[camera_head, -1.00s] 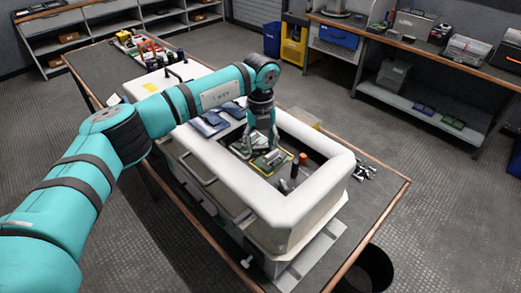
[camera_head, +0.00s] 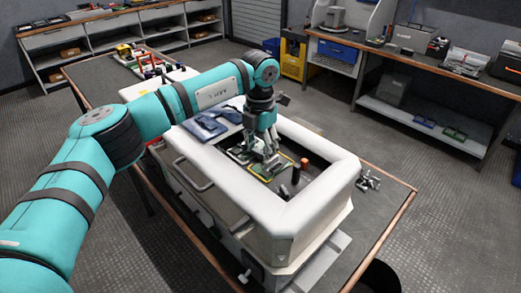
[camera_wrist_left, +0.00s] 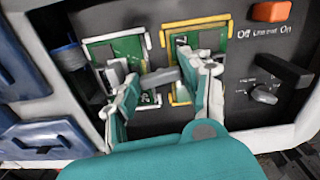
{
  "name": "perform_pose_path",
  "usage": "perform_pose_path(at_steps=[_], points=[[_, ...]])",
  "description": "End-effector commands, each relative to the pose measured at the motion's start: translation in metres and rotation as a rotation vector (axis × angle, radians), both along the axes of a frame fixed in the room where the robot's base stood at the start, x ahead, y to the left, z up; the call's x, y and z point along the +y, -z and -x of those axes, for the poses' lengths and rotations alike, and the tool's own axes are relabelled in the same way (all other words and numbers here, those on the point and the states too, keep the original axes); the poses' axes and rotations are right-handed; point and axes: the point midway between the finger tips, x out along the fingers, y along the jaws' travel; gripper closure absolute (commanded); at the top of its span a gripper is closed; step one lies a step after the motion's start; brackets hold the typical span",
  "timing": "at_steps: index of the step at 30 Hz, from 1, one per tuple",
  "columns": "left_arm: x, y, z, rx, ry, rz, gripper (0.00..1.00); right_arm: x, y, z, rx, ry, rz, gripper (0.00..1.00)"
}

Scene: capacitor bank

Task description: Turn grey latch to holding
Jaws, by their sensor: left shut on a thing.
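The grey latch (camera_wrist_left: 160,77) is a short grey bar lying nearly level between two green boards in the left wrist view. My left gripper (camera_wrist_left: 152,80) has one finger on each side of it and is shut on it. In the head view the left gripper (camera_head: 264,155) reaches down into the white-rimmed box (camera_head: 300,217), and its fingers hide the latch. One green board (camera_wrist_left: 128,48) has a white frame, the other (camera_wrist_left: 214,38) a yellow frame. My fingers cover parts of both. My right gripper is not in view.
An orange switch (camera_wrist_left: 270,11) and a round grey knob (camera_wrist_left: 264,93) sit on the panel at the right, beside a black raised handle (camera_wrist_left: 286,70). Blue pouches (camera_head: 207,125) lie on the box's left rim. Small metal parts (camera_head: 369,181) lie on the bench right of the box.

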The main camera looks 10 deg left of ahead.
Motion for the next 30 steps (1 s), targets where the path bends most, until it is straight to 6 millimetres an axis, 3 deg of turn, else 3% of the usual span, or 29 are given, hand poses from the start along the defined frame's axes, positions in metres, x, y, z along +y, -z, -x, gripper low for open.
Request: perform_pose_path(at_steps=[21,22,27,30], points=[[0.0016,0.0039,0.003,0.014,0.086,-0.007,0.87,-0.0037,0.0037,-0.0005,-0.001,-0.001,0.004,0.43],[0.0016,0.004,0.0031,0.014,0.086,-0.007,0.53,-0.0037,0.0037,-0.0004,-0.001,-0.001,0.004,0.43],[0.0016,0.0044,0.0032,0.015,0.085,-0.007,0.31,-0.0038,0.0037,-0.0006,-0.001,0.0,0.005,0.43],[0.0016,0.0044,0.0032,0.015,0.085,-0.007,0.31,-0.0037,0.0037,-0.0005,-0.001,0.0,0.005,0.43]])
